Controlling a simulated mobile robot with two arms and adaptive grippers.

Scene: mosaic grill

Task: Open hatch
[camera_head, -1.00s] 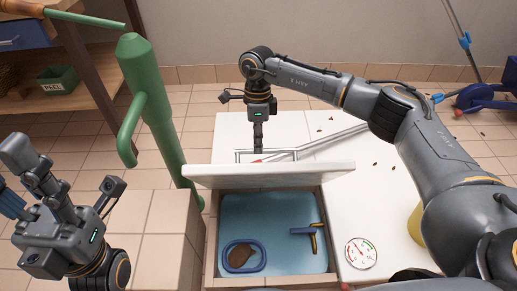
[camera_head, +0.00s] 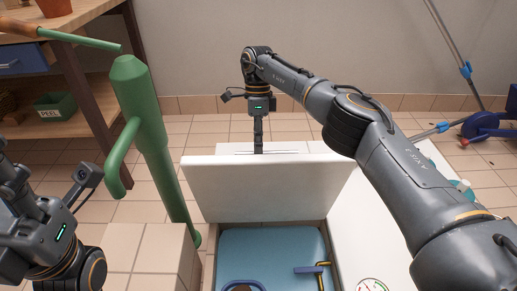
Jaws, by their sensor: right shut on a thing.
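The white hatch lid (camera_head: 265,190) stands raised and tilted over the blue-lined compartment (camera_head: 245,243), its broad face towards me. My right gripper (camera_head: 258,147) points down behind the lid's top edge. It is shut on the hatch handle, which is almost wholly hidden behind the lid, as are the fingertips. My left gripper (camera_head: 8,165) is at the far left edge, away from the hatch. Its fingers are cut off by the frame and I cannot tell their state.
A green pump-like post (camera_head: 150,130) stands left of the hatch beside a tiled block (camera_head: 155,250). In the compartment are a blue-rimmed item (camera_head: 242,285) and a blue-and-yellow tool (camera_head: 312,269). A round gauge (camera_head: 372,286) is at lower right. A wooden shelf (camera_head: 85,122) stands at left.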

